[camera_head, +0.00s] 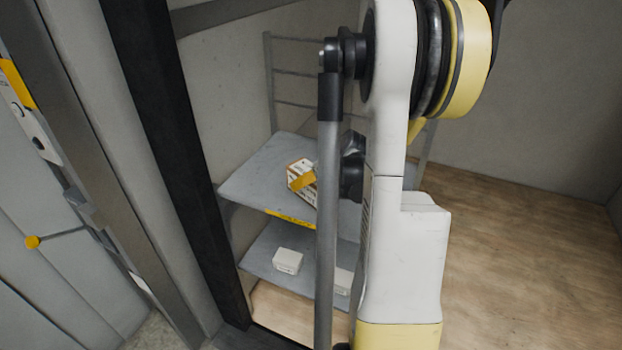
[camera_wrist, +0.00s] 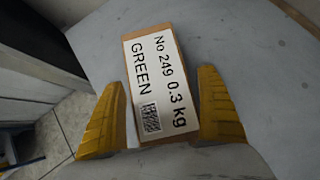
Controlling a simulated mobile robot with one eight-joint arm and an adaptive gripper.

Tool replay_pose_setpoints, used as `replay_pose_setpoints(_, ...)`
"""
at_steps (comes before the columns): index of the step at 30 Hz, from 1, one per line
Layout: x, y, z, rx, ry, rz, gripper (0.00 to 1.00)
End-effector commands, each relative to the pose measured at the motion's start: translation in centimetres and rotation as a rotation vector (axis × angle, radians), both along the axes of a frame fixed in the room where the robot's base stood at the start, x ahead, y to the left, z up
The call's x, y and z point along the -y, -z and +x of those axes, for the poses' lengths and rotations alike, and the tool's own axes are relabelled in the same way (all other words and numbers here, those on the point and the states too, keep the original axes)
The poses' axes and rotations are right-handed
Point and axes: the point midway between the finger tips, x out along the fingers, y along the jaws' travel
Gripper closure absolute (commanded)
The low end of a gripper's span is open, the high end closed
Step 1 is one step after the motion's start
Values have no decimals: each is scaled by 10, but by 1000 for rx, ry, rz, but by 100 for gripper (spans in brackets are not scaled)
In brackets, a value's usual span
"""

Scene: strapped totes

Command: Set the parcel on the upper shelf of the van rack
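The parcel is a small brown box with a white label reading "No 249 0.3 kg GREEN" in the wrist view (camera_wrist: 160,85). In the head view the parcel (camera_head: 298,168) appears to rest on the grey upper shelf (camera_head: 262,165) of the van rack, partly hidden by my arm. My gripper (camera_wrist: 160,100) has its yellow fingers on either side of the parcel. Narrow gaps show between the fingertips and the box, so it looks open around it. A yellow finger also shows at the parcel in the head view.
The lower shelf (camera_head: 262,262) holds a white box (camera_head: 287,261) and another pale box (camera_head: 342,281) partly behind my arm. A dark upright post (camera_head: 165,130) stands left of the rack. Wooden floor (camera_head: 530,260) at the right is clear.

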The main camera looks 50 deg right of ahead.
Motion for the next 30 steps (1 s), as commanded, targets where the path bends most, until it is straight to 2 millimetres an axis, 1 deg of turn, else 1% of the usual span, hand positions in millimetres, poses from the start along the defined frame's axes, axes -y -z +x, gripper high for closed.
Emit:
replay_pose_setpoints(8,0,-1,0,0,0,0,15)
replay_pose_setpoints(11,0,-7,-2,0,0,0,15)
replay_pose_setpoints(14,-2,-19,-12,0,1,0,15)
replay_pose_setpoints(21,-10,-62,-48,0,3,1,15)
replay_pose_setpoints(24,-13,-76,-60,0,2,1,15)
replay_pose_setpoints(27,-14,-86,-70,0,2,-1,15)
replay_pose_setpoints(30,-16,-92,-75,0,1,1,15)
